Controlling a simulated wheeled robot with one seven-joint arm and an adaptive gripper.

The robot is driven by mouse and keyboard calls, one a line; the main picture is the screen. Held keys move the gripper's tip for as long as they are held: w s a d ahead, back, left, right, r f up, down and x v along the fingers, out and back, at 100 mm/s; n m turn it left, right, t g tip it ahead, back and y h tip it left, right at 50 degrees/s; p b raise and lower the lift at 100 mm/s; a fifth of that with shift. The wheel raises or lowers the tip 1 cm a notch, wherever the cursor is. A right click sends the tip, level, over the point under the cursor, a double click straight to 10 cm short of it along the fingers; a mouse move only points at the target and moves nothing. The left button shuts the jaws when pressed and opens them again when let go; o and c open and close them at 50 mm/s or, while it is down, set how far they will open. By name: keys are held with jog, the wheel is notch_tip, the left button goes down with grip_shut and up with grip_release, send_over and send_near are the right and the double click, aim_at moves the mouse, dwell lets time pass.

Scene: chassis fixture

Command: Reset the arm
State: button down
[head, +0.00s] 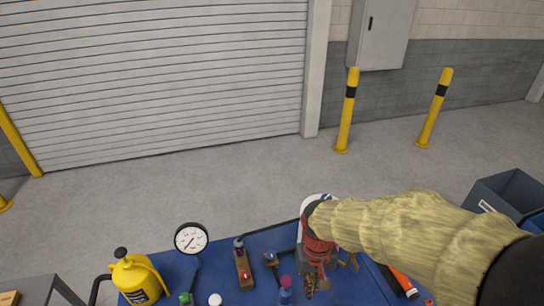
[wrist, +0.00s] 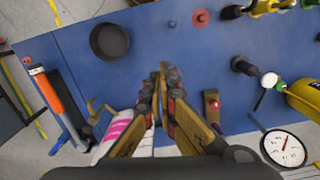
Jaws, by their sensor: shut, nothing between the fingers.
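My arm, in a shaggy straw-coloured sleeve, reaches in from the right in the head view. My gripper (head: 311,284) points down over the blue work surface (head: 353,291). In the wrist view the two brass-coloured fingers of my gripper (wrist: 162,78) come together, shut and empty, above the blue surface. A white object with pink marks (wrist: 117,131) lies partly hidden behind the fingers at lower left. A small block with a red button (wrist: 212,105) is just right of the fingers.
A dial gauge (head: 191,238) and a yellow jug (head: 137,279) stand at the left. A black round cup (wrist: 109,41), a red disc (wrist: 200,18) and an orange-and-black tool (wrist: 47,93) surround the gripper. Yellow posts (head: 347,110) and a dark bin (head: 508,193) stand beyond.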

jog(key=s+d+r+m+t+b, duration=0.1)
jog(key=s+d+t+b, duration=0.5)
jog(key=b, duration=1)
jog(key=s+d, duration=0.2)
jog(key=s, duration=0.1)
jog(key=shift+s+d+b, duration=0.3)
jog(key=shift+d, duration=0.05)
jog(key=c, duration=2.6)
grip_release()
